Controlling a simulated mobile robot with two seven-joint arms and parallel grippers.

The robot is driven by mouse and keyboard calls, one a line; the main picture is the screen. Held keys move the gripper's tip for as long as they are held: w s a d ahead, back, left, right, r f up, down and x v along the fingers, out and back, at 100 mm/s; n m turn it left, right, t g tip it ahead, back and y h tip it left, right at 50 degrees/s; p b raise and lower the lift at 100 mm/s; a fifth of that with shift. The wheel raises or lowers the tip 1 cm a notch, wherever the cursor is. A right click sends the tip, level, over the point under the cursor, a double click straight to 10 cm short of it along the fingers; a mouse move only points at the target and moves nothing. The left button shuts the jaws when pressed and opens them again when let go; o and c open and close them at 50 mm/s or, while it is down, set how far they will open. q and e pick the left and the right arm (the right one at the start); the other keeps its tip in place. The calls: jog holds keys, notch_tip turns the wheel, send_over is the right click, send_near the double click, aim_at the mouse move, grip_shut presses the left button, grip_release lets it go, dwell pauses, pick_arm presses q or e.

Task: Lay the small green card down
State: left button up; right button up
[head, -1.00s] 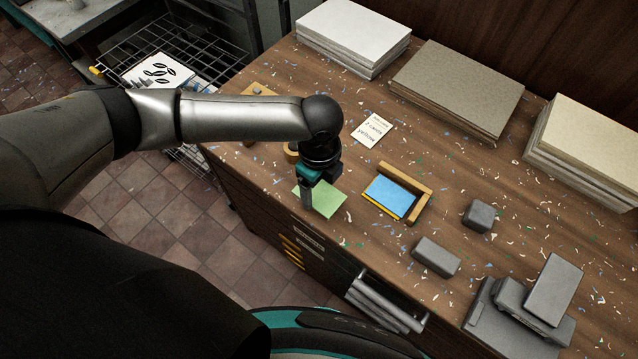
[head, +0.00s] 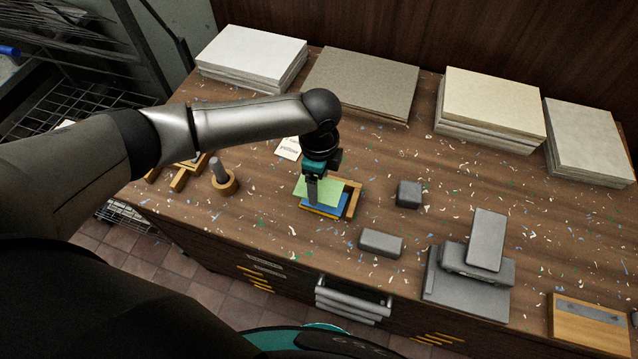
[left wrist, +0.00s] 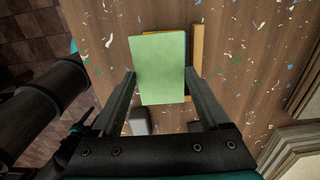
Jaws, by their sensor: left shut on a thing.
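My left gripper (head: 314,198) is shut on the small green card (head: 332,191). In the left wrist view the green card (left wrist: 160,68) lies between the two fingers, at its side edges. In the head view it overlaps a blue card (head: 323,209), which has a yellow edge below it, inside a wooden corner stop (head: 353,201). The green card mostly hides this pile in the left wrist view. I cannot tell whether the green card touches the blue one. My right gripper is not in view.
Grey blocks (head: 409,194) and (head: 381,243) stand right of the stop, with a larger grey block pile (head: 470,273) beyond. A paper note (head: 288,148) is partly hidden behind my arm. Paper stacks (head: 252,58) line the back.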

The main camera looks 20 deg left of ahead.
aim_at(319, 188)
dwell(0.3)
pick_arm(q)
jog(key=shift+r+p, duration=0.1)
jog(key=shift+p, duration=0.3)
jog(key=shift+f+b, duration=1.2)
jog(key=shift+f, duration=0.8)
jog(key=shift+r, duration=0.2)
jog(key=shift+p, duration=0.45)
jog(key=shift+f+b, duration=0.5)
jog(key=shift+f, duration=0.85)
